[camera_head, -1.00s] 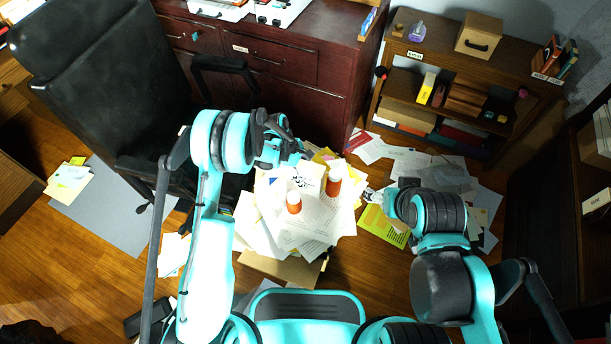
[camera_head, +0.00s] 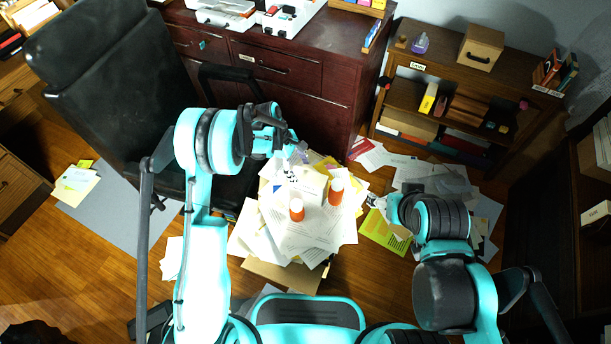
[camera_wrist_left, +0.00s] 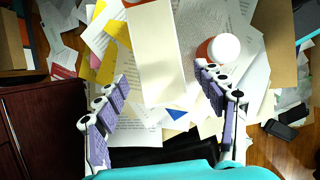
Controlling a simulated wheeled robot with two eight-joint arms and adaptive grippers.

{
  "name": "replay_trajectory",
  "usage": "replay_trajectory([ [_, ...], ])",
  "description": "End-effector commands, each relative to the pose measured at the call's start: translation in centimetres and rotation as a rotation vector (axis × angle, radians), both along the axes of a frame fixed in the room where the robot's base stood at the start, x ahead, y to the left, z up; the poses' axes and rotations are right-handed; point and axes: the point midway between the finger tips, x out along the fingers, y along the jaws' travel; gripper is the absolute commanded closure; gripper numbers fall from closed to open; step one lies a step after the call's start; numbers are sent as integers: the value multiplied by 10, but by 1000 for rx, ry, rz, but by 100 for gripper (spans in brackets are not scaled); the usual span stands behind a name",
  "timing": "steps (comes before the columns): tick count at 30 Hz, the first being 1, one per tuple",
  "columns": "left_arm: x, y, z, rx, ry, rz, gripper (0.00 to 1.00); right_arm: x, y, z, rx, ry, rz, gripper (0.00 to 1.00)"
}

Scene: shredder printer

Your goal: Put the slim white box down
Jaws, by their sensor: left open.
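The slim white box (camera_wrist_left: 155,50) stands among papers in the left wrist view, between the open fingers and apart from both. In the head view the box (camera_head: 313,182) shows on the paper pile beside the bottles. My left gripper (camera_head: 292,147) is open just behind it; its two fingers also show spread in the left wrist view (camera_wrist_left: 162,78). My right gripper (camera_head: 378,203) is low at the right of the pile; its fingers are too small to read.
Two orange bottles with white caps, one in front (camera_head: 297,211) and one to the right (camera_head: 336,192), stand on the paper pile (camera_head: 290,240). A dark red cabinet (camera_head: 325,100) and a black chair (camera_head: 110,90) are close behind and left. A shelf (camera_head: 400,95) stands at the back right.

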Motion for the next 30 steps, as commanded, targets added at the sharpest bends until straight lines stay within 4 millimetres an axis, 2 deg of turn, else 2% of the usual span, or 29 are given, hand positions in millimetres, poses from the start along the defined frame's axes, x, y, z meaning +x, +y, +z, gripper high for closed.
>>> replay_trajectory([
  [1,1,4,11,0,1,2,30,0,0,6,0,0,0,30],
  [3,2,8,20,0,0,1,30,0,0,8,0,0,0,30],
  [11,4,13,31,1,-1,-2,30,0,0,11,0,0,0,30],
  [14,3,15,43,4,-24,-17,30,0,0,11,0,0,0,30],
  [17,-2,21,72,17,-86,-66,30,0,0,11,0,0,0,30],
  [20,-14,31,114,43,-183,-148,30,0,0,11,0,0,0,30],
  [24,-41,48,171,100,-332,-287,30,0,0,11,0,0,0,30],
  [30,-94,72,231,210,-523,-501,30,0,0,11,0,0,0,30],
])
